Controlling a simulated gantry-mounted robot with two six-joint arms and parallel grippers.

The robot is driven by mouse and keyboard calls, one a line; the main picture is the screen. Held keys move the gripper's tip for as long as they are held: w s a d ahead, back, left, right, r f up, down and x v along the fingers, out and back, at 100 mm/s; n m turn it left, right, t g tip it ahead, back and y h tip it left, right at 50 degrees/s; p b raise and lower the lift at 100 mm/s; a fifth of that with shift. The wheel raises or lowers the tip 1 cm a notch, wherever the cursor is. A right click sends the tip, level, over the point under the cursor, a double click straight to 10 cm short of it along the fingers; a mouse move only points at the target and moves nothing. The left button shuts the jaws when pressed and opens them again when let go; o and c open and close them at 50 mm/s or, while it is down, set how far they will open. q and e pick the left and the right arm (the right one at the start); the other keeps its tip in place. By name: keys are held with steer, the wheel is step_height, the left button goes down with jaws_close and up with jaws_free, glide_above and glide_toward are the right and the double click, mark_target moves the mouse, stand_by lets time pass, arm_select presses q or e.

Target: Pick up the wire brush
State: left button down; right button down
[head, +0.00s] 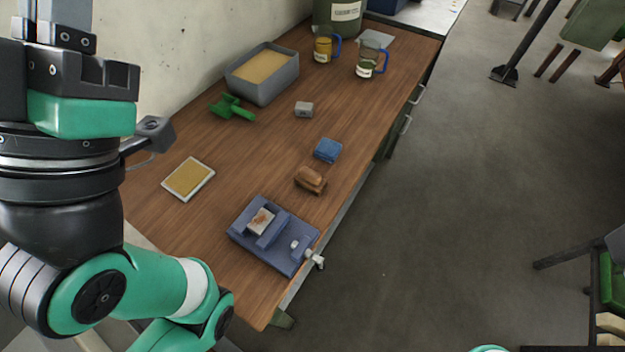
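The likely wire brush is a small brown block-shaped piece with a rounded top (311,179). It lies on the wooden workbench (215,235), between a blue block and a blue vise; its bristles cannot be made out. My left gripper (62,25) is at the upper left of the head view, raised and well apart from the brush. It is cut by the frame edge, and its finger opening cannot be made out. My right gripper is not in view.
The blue vise (273,236) holds a rusty grey block. A blue block (328,150), grey block (304,110), green tool (232,107), yellow-faced pad (188,179), sand-filled grey bin (262,73) and two mugs (371,58) stand around. Floor lies right of the bench.

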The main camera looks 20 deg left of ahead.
arm_select(q)
steer(key=shift+c, duration=1.2)
jaws_free()
